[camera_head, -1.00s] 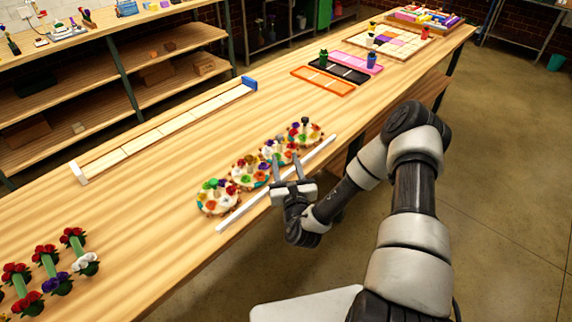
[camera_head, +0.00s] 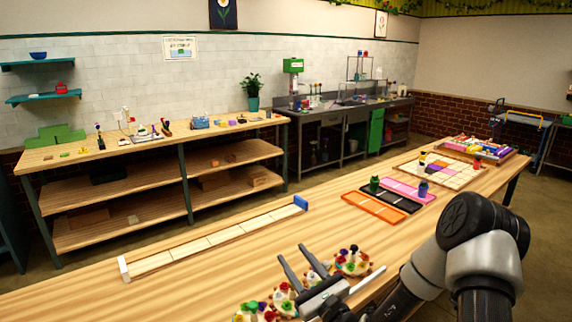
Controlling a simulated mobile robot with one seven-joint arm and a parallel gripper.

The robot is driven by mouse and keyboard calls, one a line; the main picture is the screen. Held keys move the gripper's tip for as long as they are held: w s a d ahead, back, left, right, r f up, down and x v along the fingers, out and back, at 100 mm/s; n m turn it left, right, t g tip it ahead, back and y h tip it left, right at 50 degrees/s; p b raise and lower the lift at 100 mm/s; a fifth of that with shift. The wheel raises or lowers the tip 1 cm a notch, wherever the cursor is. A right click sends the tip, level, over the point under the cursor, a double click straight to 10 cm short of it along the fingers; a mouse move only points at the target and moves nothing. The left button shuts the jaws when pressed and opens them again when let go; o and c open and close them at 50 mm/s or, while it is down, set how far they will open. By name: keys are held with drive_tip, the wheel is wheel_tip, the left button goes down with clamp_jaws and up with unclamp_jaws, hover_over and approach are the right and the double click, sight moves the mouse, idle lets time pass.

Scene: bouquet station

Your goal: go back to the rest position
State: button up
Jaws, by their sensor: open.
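My gripper (camera_head: 299,265) is at the bottom of the view, above the near side of the long wooden table (camera_head: 215,278). Its two grey fingers are spread apart, with nothing seen between them. Round flower arrangements stand close by: one (camera_head: 353,261) to the right of the fingers and another (camera_head: 284,299) to their left and below. A further one (camera_head: 257,313) is cut by the bottom edge. My wrist hides part of this row. A white bar (camera_head: 368,279) lies along the table's near side, partly hidden by my gripper.
A long sectioned strip tray (camera_head: 215,238) lies on the table's far side. Orange (camera_head: 374,208), black (camera_head: 391,195) and pink (camera_head: 409,189) trays lie further right, with small vases (camera_head: 422,189). Beyond is a tile board (camera_head: 440,171). The table's middle is clear.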

drive_tip(key=s+a+r+n+g+y, duration=0.8)
drive_tip(key=s+a+r+n+g, duration=0.3)
drive_tip(key=n, duration=0.3)
drive_tip(key=s+n+g+h, duration=0.5)
drive_tip(key=s+n+g, duration=0.25)
drive_tip(key=s, duration=0.55)
drive_tip(key=s+d+n+h, duration=0.4)
drive_tip(key=s+d+h, duration=0.2)
drive_tip(key=d+h, duration=0.15)
drive_tip(key=d+r+n+t+h, duration=0.1)
drive_tip(key=d+r+t+h, duration=0.1)
drive_tip(key=d, duration=0.5)
drive_tip(key=s+d+r+n+t+h, duration=0.1)
drive_tip(key=d+r+t+h, duration=0.2)
drive_tip(key=d, duration=0.4)
drive_tip(key=shift+d+r+t+h, duration=0.15)
drive_tip(key=shift+r+t+h, duration=0.15)
drive_tip(key=shift+t, duration=0.35)
drive_tip(key=shift+o, duration=0.2)
